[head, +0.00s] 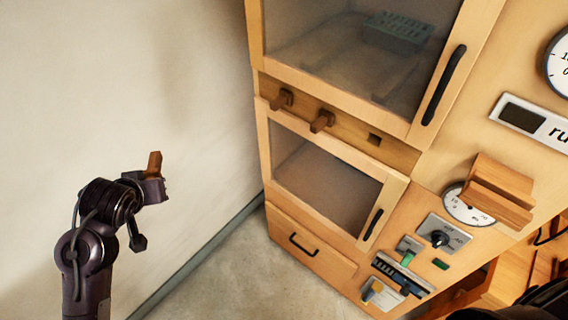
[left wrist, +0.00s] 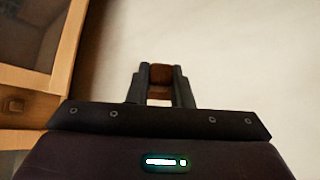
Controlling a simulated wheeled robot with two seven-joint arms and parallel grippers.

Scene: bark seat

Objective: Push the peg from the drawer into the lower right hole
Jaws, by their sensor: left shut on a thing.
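My left gripper (head: 152,180) is shut on a brown wooden peg (head: 154,163), which sticks up from the fingers. It is in the air left of the wooden cabinet, before the pale wall. In the left wrist view, the peg (left wrist: 161,75) sits between the two dark fingers (left wrist: 160,88). A dark square hole (head: 374,140) is empty at the right end of the cabinet's wooden rail. Two brown pegs, a left one (head: 281,99) and a middle one (head: 321,121), stick out of the same rail. The drawer (head: 312,250) at the cabinet's bottom looks shut. My right gripper is not in view.
A glazed upper door (head: 362,45) and a glazed lower door (head: 330,180) are above and below the rail, with black handles. Dials, switches and a wooden block (head: 500,190) stand out at the right. The space between my left gripper and the cabinet is clear.

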